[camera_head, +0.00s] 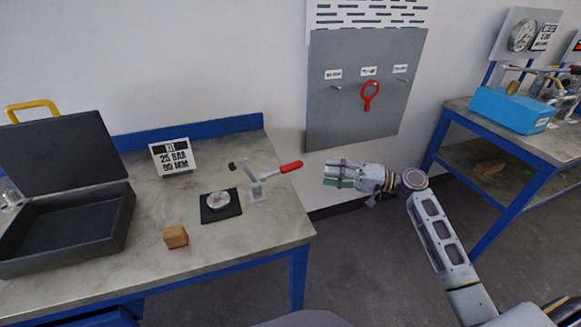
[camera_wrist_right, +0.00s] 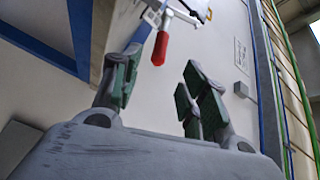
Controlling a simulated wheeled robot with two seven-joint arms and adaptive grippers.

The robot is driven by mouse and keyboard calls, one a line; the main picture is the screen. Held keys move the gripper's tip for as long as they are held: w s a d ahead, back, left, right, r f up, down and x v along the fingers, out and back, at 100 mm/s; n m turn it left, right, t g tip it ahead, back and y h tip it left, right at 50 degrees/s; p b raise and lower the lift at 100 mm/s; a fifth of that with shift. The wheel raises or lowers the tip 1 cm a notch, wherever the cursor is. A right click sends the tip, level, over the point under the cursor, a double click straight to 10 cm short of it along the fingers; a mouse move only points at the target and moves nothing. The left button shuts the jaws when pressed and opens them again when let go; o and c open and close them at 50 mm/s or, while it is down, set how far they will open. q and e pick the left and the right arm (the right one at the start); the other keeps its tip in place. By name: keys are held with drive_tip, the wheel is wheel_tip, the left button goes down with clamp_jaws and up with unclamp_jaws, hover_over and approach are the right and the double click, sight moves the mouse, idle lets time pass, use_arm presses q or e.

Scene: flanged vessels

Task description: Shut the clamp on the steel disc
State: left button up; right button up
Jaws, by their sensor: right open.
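The steel disc (camera_head: 218,201) lies on a black square pad (camera_head: 221,206) on the workbench. The toggle clamp (camera_head: 257,186) stands just right of the pad, with its dark-tipped arm pointing left and up and its red handle (camera_head: 291,167) sticking out right, past the bench edge. The clamp looks open, its tip raised clear of the disc. My right gripper (camera_head: 338,175) is open and empty, right of the red handle and apart from it. In the right wrist view the red handle (camera_wrist_right: 160,48) shows beyond the open green-padded fingers (camera_wrist_right: 160,90). My left gripper is not in view.
An open black case (camera_head: 66,225) stands on the bench's left. A wooden block (camera_head: 176,237) lies near the front edge, and a sign (camera_head: 172,157) stands behind the pad. A second bench with a blue box (camera_head: 513,108) is at right.

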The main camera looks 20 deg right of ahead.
sight(296, 167)
drive_tip(key=p+x, duration=0.1)
drive_tip(key=x, duration=1)
drive_tip(key=shift+w+a, duration=0.45)
drive_tip(key=shift+a, duration=0.2)
drive_tip(key=shift+w+a, duration=0.1)
drive_tip(key=shift+a, duration=0.1)
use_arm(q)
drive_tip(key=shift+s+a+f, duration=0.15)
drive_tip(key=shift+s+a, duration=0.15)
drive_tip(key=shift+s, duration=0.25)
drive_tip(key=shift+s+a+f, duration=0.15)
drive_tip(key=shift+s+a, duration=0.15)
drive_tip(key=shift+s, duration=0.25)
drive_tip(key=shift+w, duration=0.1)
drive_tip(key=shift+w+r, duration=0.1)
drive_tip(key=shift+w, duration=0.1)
use_arm(e)
clamp_jaws()
